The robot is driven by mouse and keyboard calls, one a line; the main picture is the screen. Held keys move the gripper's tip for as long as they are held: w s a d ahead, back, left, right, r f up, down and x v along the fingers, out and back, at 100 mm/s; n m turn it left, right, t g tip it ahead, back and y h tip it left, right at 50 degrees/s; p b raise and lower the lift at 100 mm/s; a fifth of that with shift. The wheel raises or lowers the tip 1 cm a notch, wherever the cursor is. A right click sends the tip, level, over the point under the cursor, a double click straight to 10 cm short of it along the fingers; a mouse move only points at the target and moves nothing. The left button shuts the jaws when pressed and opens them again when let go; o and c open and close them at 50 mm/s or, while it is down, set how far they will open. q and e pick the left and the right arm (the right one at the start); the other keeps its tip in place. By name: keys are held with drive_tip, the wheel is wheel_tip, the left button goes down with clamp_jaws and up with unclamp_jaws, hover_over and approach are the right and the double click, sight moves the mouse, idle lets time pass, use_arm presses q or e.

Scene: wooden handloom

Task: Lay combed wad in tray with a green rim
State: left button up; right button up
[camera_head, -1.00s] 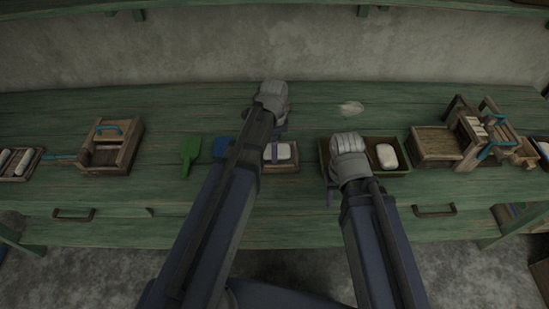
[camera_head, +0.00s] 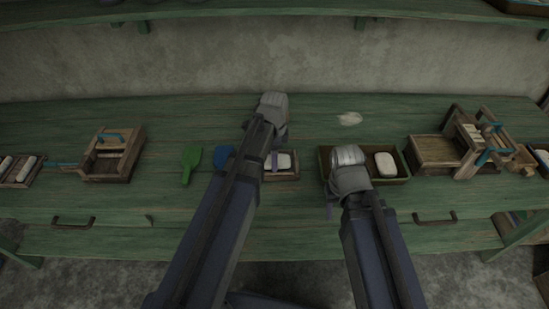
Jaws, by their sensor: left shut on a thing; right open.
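A white wad (camera_head: 284,161) lies in a small wooden tray (camera_head: 297,173) near the middle of the bench. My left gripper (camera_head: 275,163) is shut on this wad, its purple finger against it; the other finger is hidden. A larger tray with a green rim (camera_head: 405,180) is to the right. A second white wad (camera_head: 385,163) lies in its right part. My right gripper (camera_head: 329,208) is open at the left front of this tray; its hand hides the tray's left part.
A green paddle (camera_head: 191,163) and a blue paddle (camera_head: 223,156) lie left of the small tray. A wooden box (camera_head: 112,157) with a blue handle stands further left. A wooden frame device (camera_head: 468,145) stands right. A pale tuft (camera_head: 350,118) lies behind on clear bench.

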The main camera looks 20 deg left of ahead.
use_arm(q)
drive_tip(key=shift+s+f+p, duration=0.3)
drive_tip(key=shift+s+f, duration=0.3)
drive_tip(key=shift+f, duration=0.1)
use_arm(e)
drive_tip(key=shift+w+f, duration=0.15)
drive_tip(key=shift+f, duration=0.5)
use_arm(q)
drive_tip(key=shift+w+d+r+p, duration=0.15)
drive_tip(key=shift+d+r+p, duration=0.1)
drive_tip(key=shift+p, duration=0.25)
drive_tip(key=shift+o, duration=0.2)
drive_tip(key=shift+w+a+r+p, duration=0.2)
drive_tip(key=shift+w+r+p, duration=0.1)
drive_tip(key=shift+w+p, duration=0.15)
drive_tip(key=shift+w+a+r+p, duration=0.15)
drive_tip(key=shift+w+r+p, duration=0.1)
drive_tip(key=shift+w+p, duration=0.2)
wheel_tip(320, 180, up, 6)
drive_tip(key=p, duration=0.6)
drive_tip(key=shift+r, duration=0.25)
drive_tip(key=shift+f, duration=0.1)
use_arm(e)
wheel_tip(320, 180, up, 8)
drive_tip(key=w, duration=0.1)
drive_tip(key=shift+w+a+r, duration=0.15)
drive_tip(key=shift+a, duration=0.05)
use_arm(q)
drive_tip(key=shift+w, duration=0.1)
